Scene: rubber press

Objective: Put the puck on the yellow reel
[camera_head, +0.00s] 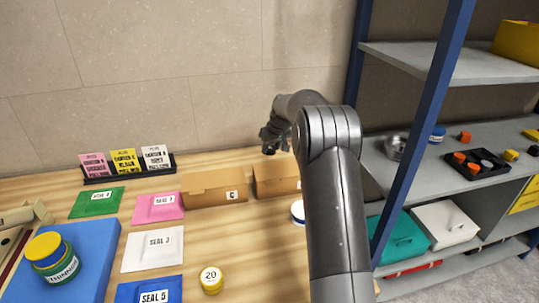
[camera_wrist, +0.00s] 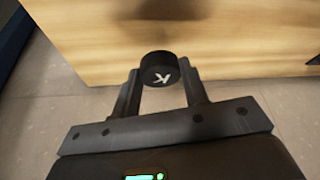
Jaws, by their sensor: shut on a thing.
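The puck (camera_wrist: 159,69) is black with a white K on its face. In the wrist view it sits between the two fingertips of my gripper (camera_wrist: 158,80), which is shut on it. In the head view my gripper (camera_head: 270,140) is beyond the bent arm, above the back of the bench near the wall; the puck is too dark to make out there. A small round yellow item (camera_head: 211,280) with a white face marked 20 stands at the front of the bench, well apart from the gripper. It may be the yellow reel, but I cannot tell for sure.
Cardboard boxes (camera_head: 214,188) stand behind flat seal packets (camera_head: 152,249). A yellow-lidded thinner tin (camera_head: 50,254) stands on a blue block (camera_head: 88,254) at left. A card rack (camera_head: 128,171) is at the wall. A blue-post shelf (camera_head: 437,100) stands right. My arm hides part of the bench.

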